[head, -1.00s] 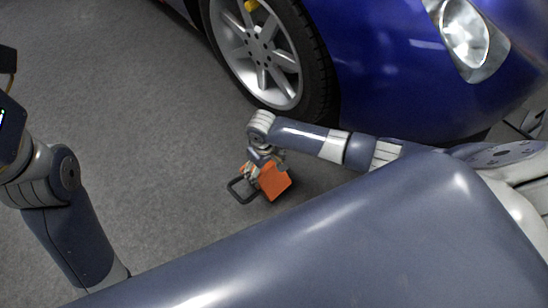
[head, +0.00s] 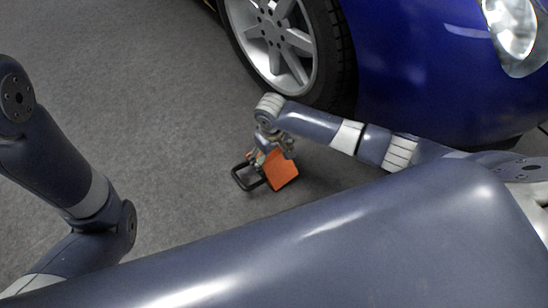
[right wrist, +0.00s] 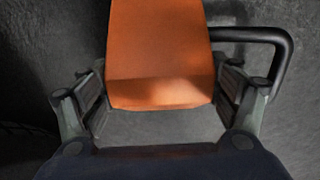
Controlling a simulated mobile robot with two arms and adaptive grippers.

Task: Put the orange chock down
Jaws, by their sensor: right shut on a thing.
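The orange chock (head: 282,170) with its black loop handle (head: 243,179) is by the floor in the middle of the head view. My right gripper (head: 266,156) points down and is shut on the chock. In the right wrist view the chock (right wrist: 161,55) fills the space between the two fingers, and the handle (right wrist: 284,55) sticks out to the right. I cannot tell whether the chock touches the floor. My left arm shows at the left of the head view, but its gripper is out of the picture.
A blue car (head: 420,70) stands at the top right, with its silver-spoked wheel (head: 285,45) just beyond my right gripper. The grey floor (head: 150,110) left of the chock is clear.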

